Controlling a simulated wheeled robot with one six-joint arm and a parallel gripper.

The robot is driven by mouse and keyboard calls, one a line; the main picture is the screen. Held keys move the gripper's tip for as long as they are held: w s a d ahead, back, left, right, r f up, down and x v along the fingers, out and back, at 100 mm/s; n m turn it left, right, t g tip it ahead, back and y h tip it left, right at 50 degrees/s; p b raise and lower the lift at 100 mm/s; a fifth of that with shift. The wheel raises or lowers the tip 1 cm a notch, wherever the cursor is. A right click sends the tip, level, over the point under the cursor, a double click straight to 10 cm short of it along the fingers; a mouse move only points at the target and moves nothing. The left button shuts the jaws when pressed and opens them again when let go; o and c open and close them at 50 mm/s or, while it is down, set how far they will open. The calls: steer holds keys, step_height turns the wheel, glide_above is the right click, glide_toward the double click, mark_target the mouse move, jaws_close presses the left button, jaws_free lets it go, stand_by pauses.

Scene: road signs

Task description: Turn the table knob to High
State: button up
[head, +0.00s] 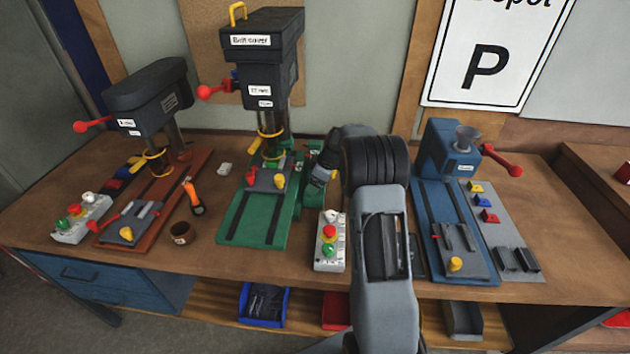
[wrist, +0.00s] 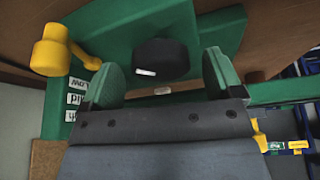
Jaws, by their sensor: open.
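In the wrist view a round black knob (wrist: 160,58) with a short white mark sits on a green part. The mark is on the knob's lower left side. Small white labels (wrist: 77,98) lie to its left; one seems to read Low, another Mid, and the third is partly hidden by my finger. My gripper (wrist: 164,82) is open, its green-padded fingers apart to the left and right of the knob's line, with nothing between them. Contact cannot be told. In the head view my gripper (head: 318,172) is beside the green drill press base (head: 235,222), and the knob is hidden.
A yellow lever (wrist: 52,50) stands left of the knob.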

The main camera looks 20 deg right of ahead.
steer(key=shift+w+a+f, duration=0.1)
steer(key=shift+a+f, duration=0.05)
steer(key=shift+f, duration=0.15)
steer(key=c, duration=0.9)
